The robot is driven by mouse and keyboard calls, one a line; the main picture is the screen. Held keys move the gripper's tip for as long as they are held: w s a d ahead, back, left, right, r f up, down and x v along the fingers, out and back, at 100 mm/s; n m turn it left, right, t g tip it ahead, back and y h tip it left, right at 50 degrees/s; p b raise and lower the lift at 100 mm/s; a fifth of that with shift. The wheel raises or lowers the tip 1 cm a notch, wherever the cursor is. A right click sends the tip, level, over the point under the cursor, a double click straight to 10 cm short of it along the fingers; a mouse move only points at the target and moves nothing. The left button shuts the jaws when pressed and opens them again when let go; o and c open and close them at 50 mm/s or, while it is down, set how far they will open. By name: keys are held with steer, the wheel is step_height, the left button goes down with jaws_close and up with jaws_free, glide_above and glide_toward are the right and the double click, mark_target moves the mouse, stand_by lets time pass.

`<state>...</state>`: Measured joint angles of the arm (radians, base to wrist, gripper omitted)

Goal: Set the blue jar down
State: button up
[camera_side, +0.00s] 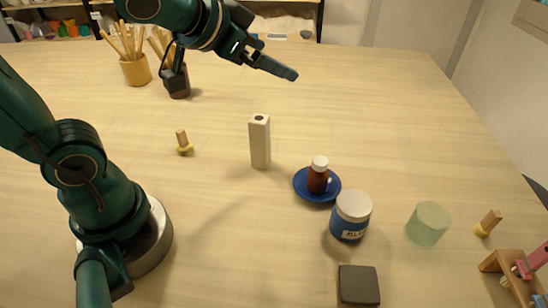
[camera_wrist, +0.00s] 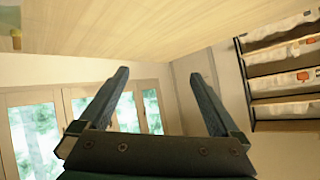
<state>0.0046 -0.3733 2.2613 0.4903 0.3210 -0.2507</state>
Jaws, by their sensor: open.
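The blue jar (camera_side: 350,218), with a white lid and a blue lower part with a label, stands upright on the table right of centre in the side view. Nothing is holding it. My gripper (camera_side: 284,70) is high above the table toward the back, up and left of the jar and well apart from it. In the wrist view my gripper (camera_wrist: 158,75) has its two fingers spread wide with nothing between them. The jar does not show in the wrist view.
A blue saucer (camera_side: 301,190) with a brown bottle (camera_side: 318,176) is close by the jar's left. A pale block (camera_side: 260,142), a green cup (camera_side: 428,223), a dark square (camera_side: 359,285) and a wooden rack (camera_side: 512,272) stand around. The table's back right is clear.

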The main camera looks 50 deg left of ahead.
steer(key=s+d+f+g+h, duration=0.1)
steer(key=s+f+g, duration=0.1)
steer(key=s, duration=0.5)
steer(key=s+d+f+n+g+h, duration=0.1)
steer(key=s+d+f+g, duration=0.1)
steer(key=s, duration=0.5)
step_height(320, 180, down, 2)
steer(key=shift+d+f+n+g, duration=0.15)
steer(key=shift+d+n+g, duration=0.15)
steer(key=shift+g, duration=0.4)
